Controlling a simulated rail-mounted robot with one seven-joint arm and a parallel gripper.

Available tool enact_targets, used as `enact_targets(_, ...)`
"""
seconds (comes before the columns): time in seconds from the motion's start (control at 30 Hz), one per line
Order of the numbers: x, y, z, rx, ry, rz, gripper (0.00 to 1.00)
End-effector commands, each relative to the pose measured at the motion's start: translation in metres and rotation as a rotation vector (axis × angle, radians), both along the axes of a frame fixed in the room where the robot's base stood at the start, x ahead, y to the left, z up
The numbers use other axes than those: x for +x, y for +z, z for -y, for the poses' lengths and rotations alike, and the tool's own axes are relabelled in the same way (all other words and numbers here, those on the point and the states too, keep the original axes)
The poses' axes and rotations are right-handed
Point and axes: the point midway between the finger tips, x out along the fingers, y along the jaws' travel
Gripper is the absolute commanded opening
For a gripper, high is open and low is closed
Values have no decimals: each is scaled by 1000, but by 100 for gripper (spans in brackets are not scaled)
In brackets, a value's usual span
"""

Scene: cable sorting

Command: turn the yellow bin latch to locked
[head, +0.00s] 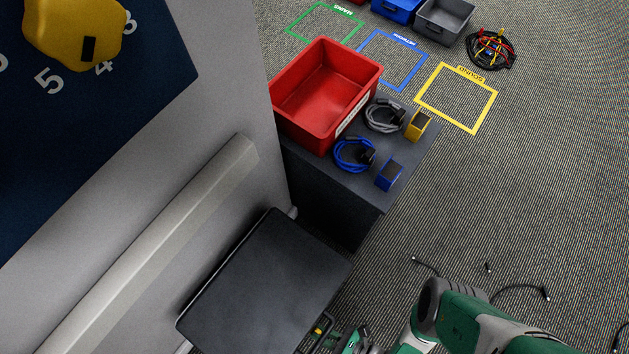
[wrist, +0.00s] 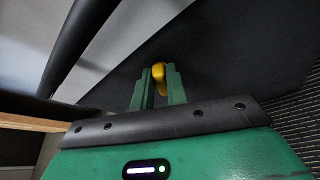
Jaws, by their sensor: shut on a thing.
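The yellow latch (wrist: 158,73) shows in the wrist view as a small rounded piece between the green fingertips of my gripper (wrist: 159,78). My gripper is shut on it. Dark surfaces lie behind it. The fingers hide part of the latch, and I cannot tell its turned position. In the head view a black-topped box (head: 268,283) stands low beside the pale wall. A small yellow part (head: 322,327) shows at its lower right corner, close to green parts of my arm at the bottom edge. I cannot tell how far the latch is turned.
A dark cabinet top (head: 408,160) carries a red bin (head: 318,95), blue and grey cable coils, and blue and yellow blocks. Floor outlines, more bins and a cable tangle (head: 491,48) lie beyond. Loose cables (head: 519,289) lie on the carpet near my arm.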

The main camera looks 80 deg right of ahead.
Motion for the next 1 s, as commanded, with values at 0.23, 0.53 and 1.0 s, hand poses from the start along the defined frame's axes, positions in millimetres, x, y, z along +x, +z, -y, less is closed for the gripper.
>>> enact_targets(0.23,-1,-3,4,210,1,82,0)
enact_targets(0.53,-2,-7,6,449,1,174,0)
enact_targets(1.0,-3,-9,8,625,0,243,0)
